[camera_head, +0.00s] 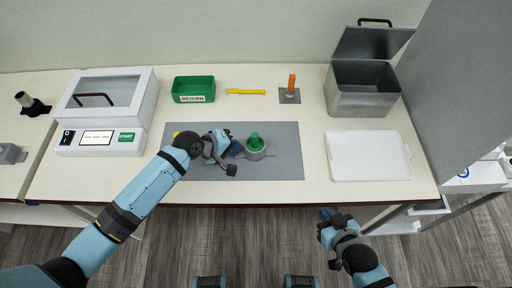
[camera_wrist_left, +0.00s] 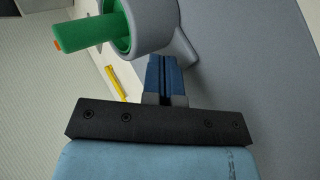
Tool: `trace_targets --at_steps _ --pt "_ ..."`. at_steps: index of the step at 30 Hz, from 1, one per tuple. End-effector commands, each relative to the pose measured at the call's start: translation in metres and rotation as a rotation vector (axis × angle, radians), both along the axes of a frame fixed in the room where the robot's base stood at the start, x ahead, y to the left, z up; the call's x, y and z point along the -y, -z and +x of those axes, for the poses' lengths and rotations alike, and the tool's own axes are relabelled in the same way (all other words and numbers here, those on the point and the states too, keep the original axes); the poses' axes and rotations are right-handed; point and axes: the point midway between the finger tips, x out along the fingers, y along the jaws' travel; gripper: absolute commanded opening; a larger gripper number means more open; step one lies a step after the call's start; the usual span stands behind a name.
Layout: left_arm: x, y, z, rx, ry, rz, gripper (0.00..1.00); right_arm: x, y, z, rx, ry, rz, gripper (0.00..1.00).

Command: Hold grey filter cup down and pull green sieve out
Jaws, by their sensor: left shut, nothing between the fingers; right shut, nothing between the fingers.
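The grey filter cup (camera_head: 262,155) stands on the grey mat (camera_head: 285,165), with the green sieve (camera_head: 255,141) seated in it and its green handle sticking up. In the left wrist view the cup (camera_wrist_left: 160,22) and the sieve handle (camera_wrist_left: 88,33) are at the top. My left gripper (camera_head: 238,149) is shut and empty just left of the cup; its fingertips (camera_wrist_left: 164,60) are close to the cup's side, and I cannot tell if they touch. My right gripper (camera_head: 327,216) is shut and empty in front of the counter edge, away from the cup.
A white tray (camera_head: 335,172) lies right of the mat, below a grey open-lidded bin (camera_head: 345,103). Behind the mat are a green box (camera_head: 180,98), a yellow tool (camera_head: 246,92) and an orange-handled piece (camera_head: 291,84). A white machine (camera_head: 140,100) stands left.

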Motion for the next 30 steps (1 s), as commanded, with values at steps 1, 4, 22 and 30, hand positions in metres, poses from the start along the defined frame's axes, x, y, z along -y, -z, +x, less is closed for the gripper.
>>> trace_targets --at_steps 1,4,22,30 --pt "0.000 0.001 0.000 0.000 0.000 0.000 0.00 0.000 0.001 0.000 0.000 0.000 0.000 0.00" --pt "0.000 0.004 0.000 0.000 0.000 0.000 0.00 0.000 0.002 0.000 0.000 0.000 0.000 0.00" --pt "0.000 0.015 0.000 0.000 0.000 0.000 0.00 0.000 0.007 0.000 0.000 -0.001 0.000 0.00" --pt "0.000 0.015 -0.001 -0.002 0.000 0.000 0.00 0.000 0.006 0.000 0.001 -0.001 0.000 0.00"
